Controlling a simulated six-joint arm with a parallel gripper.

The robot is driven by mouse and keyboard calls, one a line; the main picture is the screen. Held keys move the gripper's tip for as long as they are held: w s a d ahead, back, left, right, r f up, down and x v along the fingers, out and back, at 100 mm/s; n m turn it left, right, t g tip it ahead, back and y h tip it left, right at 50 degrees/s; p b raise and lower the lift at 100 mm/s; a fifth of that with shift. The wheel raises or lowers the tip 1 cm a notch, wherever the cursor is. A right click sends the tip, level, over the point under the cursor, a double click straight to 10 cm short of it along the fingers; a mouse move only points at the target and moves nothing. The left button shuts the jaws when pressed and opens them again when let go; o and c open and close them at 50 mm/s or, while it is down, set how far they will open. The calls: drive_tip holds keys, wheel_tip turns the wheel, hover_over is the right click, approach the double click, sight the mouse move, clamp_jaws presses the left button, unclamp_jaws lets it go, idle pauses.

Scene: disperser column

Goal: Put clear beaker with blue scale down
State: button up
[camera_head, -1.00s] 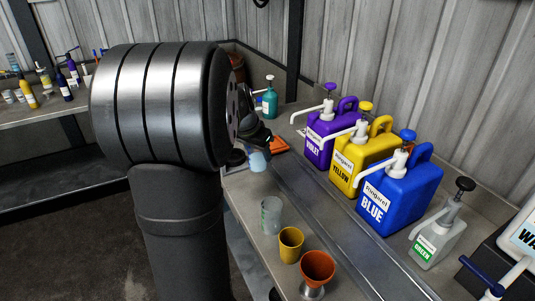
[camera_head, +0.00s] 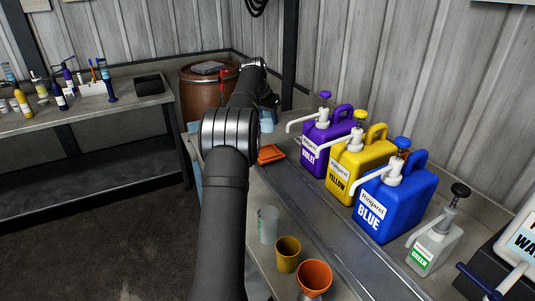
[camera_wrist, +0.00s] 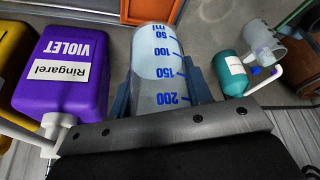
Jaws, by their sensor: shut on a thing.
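The clear beaker with blue scale (camera_wrist: 160,62) fills the middle of the wrist view, its blue numbers readable. My gripper (camera_wrist: 161,92) is shut on it, with a finger on each side. In the head view a pale blue part of the beaker (camera_head: 267,124) shows just right of my arm, by the counter's far end. My arm hides most of the gripper there. I cannot tell whether the beaker's base touches the counter (camera_wrist: 208,38).
Violet (camera_head: 327,135), yellow (camera_head: 352,172) and blue (camera_head: 398,204) pump jugs line the counter's right. An orange item (camera_head: 270,154) lies nearby. A teal pump bottle (camera_wrist: 230,72) stands close by. Another clear beaker (camera_head: 268,225), a yellow cup (camera_head: 288,255) and an orange cup (camera_head: 314,275) stand at the front.

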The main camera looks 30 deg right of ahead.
drive_tip(key=shift+w+d+f, duration=0.1)
drive_tip(key=shift+w+d, duration=0.05)
drive_tip(key=shift+w, duration=0.05)
hover_over(268, 152)
wheel_tip(268, 152, down, 10)
drive_tip(key=shift+r, duration=0.1)
idle(0.4)
drive_tip(key=o, duration=1)
drive_tip(key=shift+f, duration=0.2)
drive_tip(key=shift+r, duration=0.15)
drive_tip(key=v, duration=1.2)
drive_tip(key=shift+d, duration=0.1)
